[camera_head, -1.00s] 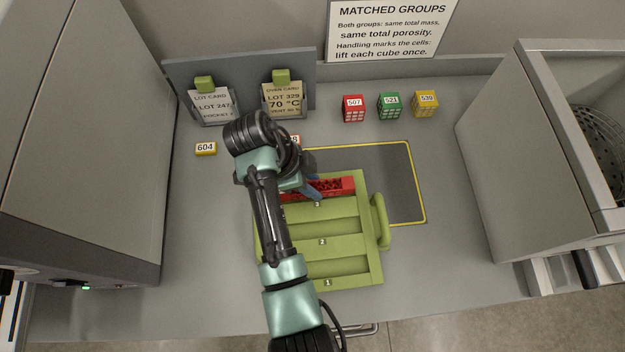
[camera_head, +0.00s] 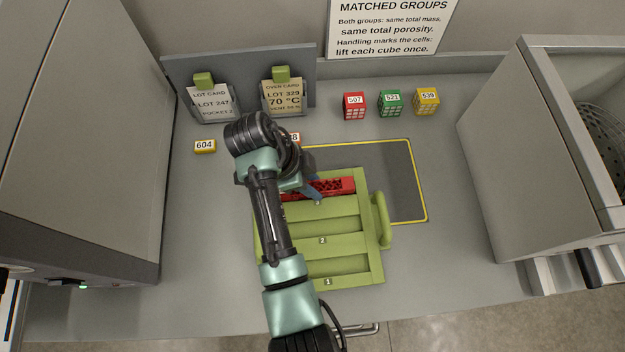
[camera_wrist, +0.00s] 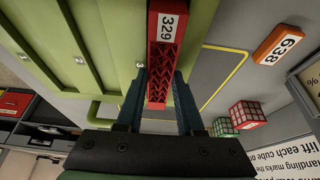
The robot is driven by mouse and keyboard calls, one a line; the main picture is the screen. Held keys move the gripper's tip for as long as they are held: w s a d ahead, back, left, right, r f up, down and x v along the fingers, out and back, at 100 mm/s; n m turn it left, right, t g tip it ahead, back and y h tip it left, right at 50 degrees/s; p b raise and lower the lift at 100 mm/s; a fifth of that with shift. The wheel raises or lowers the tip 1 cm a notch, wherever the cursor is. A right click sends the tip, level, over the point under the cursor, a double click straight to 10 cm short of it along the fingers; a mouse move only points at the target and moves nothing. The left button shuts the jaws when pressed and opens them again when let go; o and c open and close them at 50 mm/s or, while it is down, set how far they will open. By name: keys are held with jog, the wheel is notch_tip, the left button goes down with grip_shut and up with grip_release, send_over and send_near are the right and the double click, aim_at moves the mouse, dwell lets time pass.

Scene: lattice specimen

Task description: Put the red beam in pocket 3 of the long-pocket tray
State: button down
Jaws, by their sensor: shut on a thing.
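The red beam (camera_head: 335,186), a lattice bar, lies lengthwise at pocket 3, the farthest pocket of the green long-pocket tray (camera_head: 375,265). In the wrist view the beam (camera_wrist: 166,55) carries the label 329. My gripper (camera_wrist: 160,76) is shut on it, one blue finger on each side. In the head view one blue finger of my gripper (camera_head: 312,190) shows against the beam, and my arm hides its left end. The beam looks in line with the pocket; I cannot tell whether it rests on the floor. Pockets 2 and 1, nearer, look empty where visible.
A yellow-edged grey mat (camera_head: 400,175) lies right of and behind the tray. A yellow block 604 (camera_head: 204,146), an orange block 638 (camera_wrist: 278,45) and red, green and yellow cubes (camera_head: 390,104) stand behind. Cabinets (camera_head: 80,140) flank the bench.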

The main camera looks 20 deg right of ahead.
jog(key=shift+s+f, duration=0.1)
jog(key=shift+f, duration=0.3)
dwell(0.4)
jog(key=c, duration=0.6)
grip_release()
jog(key=shift+o, duration=0.8)
jog(key=shift+f, duration=0.1)
jog(key=shift+s, duration=0.1)
